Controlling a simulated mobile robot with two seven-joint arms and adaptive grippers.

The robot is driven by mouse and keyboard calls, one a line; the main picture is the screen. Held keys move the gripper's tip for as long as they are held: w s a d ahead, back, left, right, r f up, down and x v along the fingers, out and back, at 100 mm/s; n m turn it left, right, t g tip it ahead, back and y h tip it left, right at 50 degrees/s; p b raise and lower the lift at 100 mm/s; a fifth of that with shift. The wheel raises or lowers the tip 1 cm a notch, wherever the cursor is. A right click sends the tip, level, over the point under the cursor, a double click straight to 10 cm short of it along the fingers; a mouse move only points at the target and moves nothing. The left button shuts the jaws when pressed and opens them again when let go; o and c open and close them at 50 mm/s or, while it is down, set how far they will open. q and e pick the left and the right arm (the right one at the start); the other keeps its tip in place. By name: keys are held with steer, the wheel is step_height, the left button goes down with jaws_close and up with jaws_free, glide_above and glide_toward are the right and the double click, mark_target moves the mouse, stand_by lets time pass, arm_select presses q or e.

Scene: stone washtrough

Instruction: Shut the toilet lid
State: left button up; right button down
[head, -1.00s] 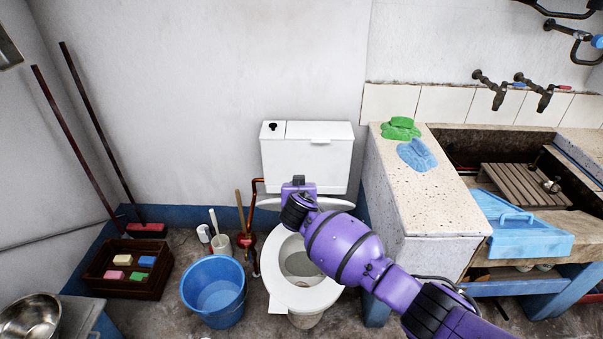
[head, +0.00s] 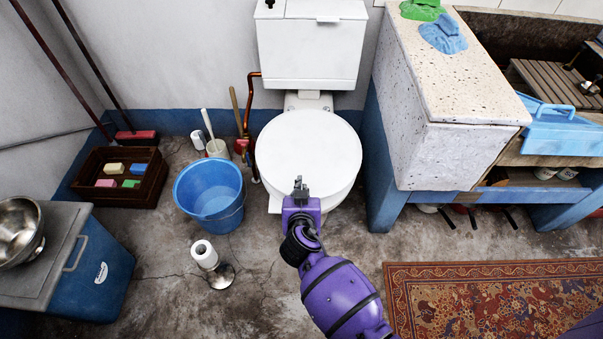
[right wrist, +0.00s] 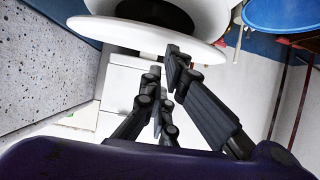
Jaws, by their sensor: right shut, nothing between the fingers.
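The toilet lid (head: 308,150) is a white disc spread over the bowl in the head view, hiding the bowl's opening. In the right wrist view, the lid's white rim (right wrist: 200,53) is close to the fingers, with a dark gap beside it, so it may not lie fully flat. The white cistern (head: 310,55) stands behind it. My right gripper (head: 299,188) is shut and empty at the lid's front edge; its fingers also show in the right wrist view (right wrist: 166,85). Whether they touch the lid, I cannot tell. My left gripper is not in view.
A blue bucket (head: 209,192) and a paper roll stand (head: 208,262) are left of the toilet. A speckled stone counter (head: 455,75) on blue supports closes off the right side. A patterned rug (head: 480,300) lies at the lower right. Floor in front of the toilet is clear.

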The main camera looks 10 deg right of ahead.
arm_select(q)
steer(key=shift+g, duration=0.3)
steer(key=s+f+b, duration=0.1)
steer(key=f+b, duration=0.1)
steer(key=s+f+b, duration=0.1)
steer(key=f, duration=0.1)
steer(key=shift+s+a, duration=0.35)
arm_select(e)
steer(key=f, duration=0.2)
steer(key=s+f, duration=0.1)
steer(key=f, duration=0.2)
steer(key=shift+s+a+f, duration=0.1)
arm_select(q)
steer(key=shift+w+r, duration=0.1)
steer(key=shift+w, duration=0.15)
arm_select(e)
steer(key=v, duration=1.2)
